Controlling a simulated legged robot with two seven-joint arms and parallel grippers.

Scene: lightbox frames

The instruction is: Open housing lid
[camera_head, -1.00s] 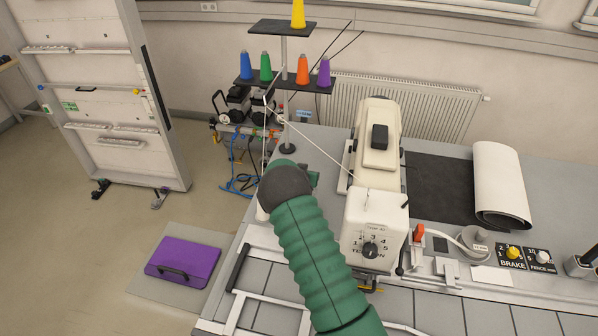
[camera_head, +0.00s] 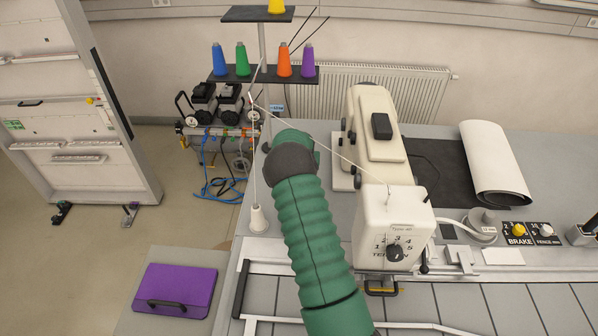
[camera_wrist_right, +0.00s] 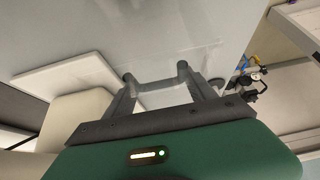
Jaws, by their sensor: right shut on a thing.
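The cream sewing machine (camera_head: 378,130) stands on the grey table, with a black block (camera_head: 381,126) on its raised top cover. Its white front housing (camera_head: 392,222) carries a tension dial and faces me. My right arm's green sleeve reaches up left of the machine, and its gripper is mostly hidden behind the arm's dark end. The machine's cream body (camera_wrist_right: 75,122) lies to the left there. My left gripper is not in view.
A thread stand with coloured cones (camera_head: 283,66) stands behind the arm; its thread runs to the machine. A white cone (camera_head: 258,219) stands left of the arm. A dark mat (camera_head: 440,170) and white roll (camera_head: 494,160) lie right.

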